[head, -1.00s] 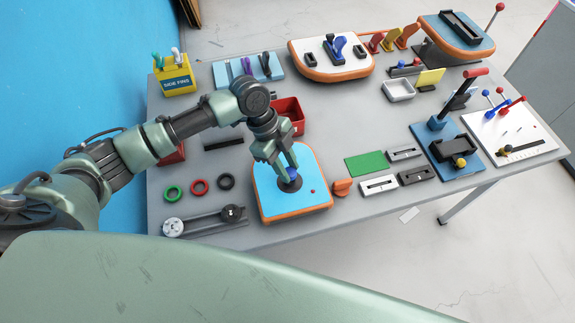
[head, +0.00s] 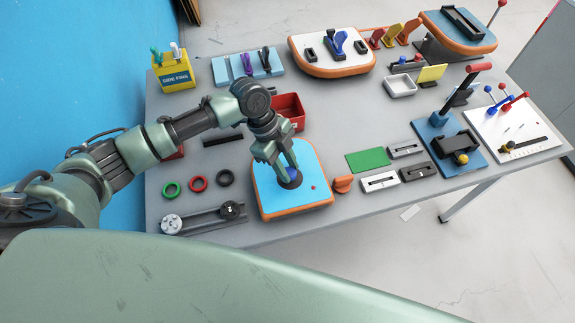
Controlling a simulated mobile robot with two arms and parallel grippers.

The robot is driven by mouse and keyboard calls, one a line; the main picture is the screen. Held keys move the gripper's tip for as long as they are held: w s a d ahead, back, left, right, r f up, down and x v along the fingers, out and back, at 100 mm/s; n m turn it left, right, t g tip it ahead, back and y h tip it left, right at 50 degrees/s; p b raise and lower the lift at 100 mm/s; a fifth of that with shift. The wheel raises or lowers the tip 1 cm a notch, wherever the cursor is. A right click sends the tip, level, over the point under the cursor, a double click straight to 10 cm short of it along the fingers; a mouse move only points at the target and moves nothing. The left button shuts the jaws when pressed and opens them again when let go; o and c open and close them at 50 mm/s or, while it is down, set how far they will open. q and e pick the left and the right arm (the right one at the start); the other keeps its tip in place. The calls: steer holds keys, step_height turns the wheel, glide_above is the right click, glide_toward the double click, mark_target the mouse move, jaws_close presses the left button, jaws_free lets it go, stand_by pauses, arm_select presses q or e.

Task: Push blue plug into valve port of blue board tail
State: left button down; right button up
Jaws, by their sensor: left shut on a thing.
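The blue board tail (head: 275,198) lies near the front edge of the table, with a light blue top and an orange rim. A dark round valve port (head: 291,184) sits in its top. My left gripper (head: 291,171) points down over the port and is shut on the blue plug (head: 292,175). The plug is at the port; the fingers partly hide it, and I cannot tell how deep it sits. My right gripper is not in view.
Green, red and black rings (head: 198,183) lie left of the board, behind a grey bar tool (head: 203,218). A red bin (head: 289,108) stands behind it. An orange piece (head: 343,184) and a green mat (head: 367,161) lie to its right.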

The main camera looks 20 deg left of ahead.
arm_select(q)
steer(key=shift+f, duration=0.2)
steer(key=c, duration=1)
jaws_free()
steer(key=shift+o, duration=0.2)
steer(key=b+v, duration=0.2)
steer(key=v, duration=0.6)
steer(key=shift+d+f, duration=0.1)
steer(key=shift+d, duration=0.1)
